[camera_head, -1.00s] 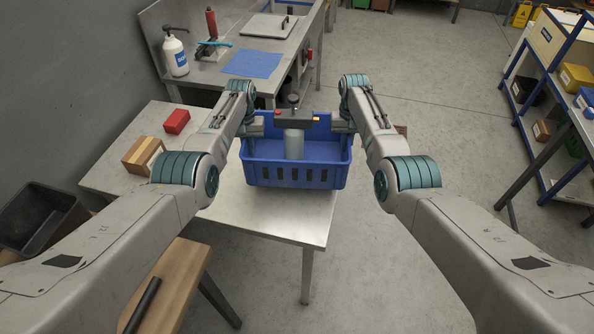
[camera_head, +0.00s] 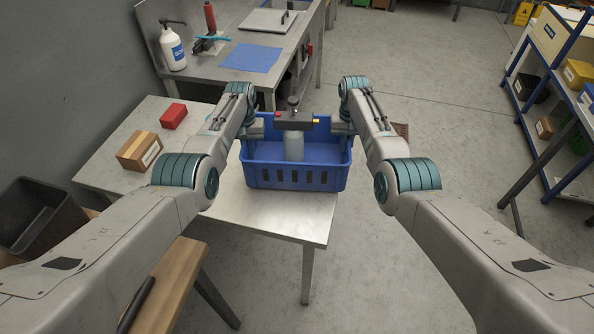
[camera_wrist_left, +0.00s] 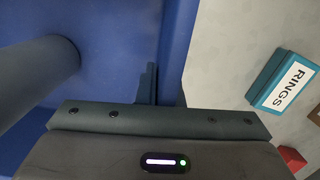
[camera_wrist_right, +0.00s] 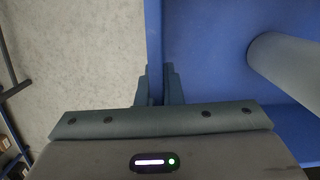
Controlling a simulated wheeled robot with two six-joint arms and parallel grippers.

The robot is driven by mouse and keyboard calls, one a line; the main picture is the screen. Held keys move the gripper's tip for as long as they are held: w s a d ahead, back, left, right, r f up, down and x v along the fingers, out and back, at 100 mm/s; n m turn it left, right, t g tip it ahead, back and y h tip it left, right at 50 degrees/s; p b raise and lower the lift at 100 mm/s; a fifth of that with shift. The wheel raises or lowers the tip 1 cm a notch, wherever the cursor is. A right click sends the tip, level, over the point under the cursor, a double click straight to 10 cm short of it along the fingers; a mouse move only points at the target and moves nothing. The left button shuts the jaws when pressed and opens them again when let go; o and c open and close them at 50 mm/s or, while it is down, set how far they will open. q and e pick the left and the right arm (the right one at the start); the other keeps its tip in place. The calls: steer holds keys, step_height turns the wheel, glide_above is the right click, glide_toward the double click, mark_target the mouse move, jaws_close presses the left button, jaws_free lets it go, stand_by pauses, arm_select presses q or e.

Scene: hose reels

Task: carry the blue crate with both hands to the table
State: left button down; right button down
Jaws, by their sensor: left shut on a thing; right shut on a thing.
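The blue crate (camera_head: 294,178) is held level between my two grippers, over the right part of the grey metal table (camera_head: 262,222). I cannot tell whether its base touches the tabletop. A grey cylinder with a dark top (camera_head: 294,143) is inside; the cylinder also shows in the right wrist view (camera_wrist_right: 285,68). My left gripper (camera_head: 250,130) is shut on the crate's left wall; its fingers (camera_wrist_left: 152,85) are partly hidden. My right gripper (camera_head: 340,128) is shut on the right wall, with its fingers (camera_wrist_right: 158,85) either side of it.
A red box (camera_head: 173,115) and a cardboard box (camera_head: 139,150) stand on the table's left part; a teal RINGS box (camera_wrist_left: 284,80) shows in the left wrist view. A workbench (camera_head: 290,60) is behind. A black bin (camera_head: 40,215) is at left, a shelf rack (camera_head: 545,105) at right.

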arm_select(q)
steer(key=shift+w+f+b, duration=0.1)
steer(key=shift+f+b, duration=0.4)
steer(key=shift+b, duration=0.1)
arm_select(e)
steer(key=shift+s+f, duration=0.2)
steer(key=shift+f, duration=0.65)
arm_select(q)
steer(key=c, duration=1.8)
jaws_free()
steer(key=shift+r, duration=0.1)
arm_select(e)
steer(key=c, duration=1.8)
jaws_free()
steer(key=shift+r, duration=0.15)
arm_select(q)
steer(key=shift+o, duration=1.1)
arm_select(e)
steer(key=shift+o, duration=1.1)
steer(key=shift+r, duration=0.1)
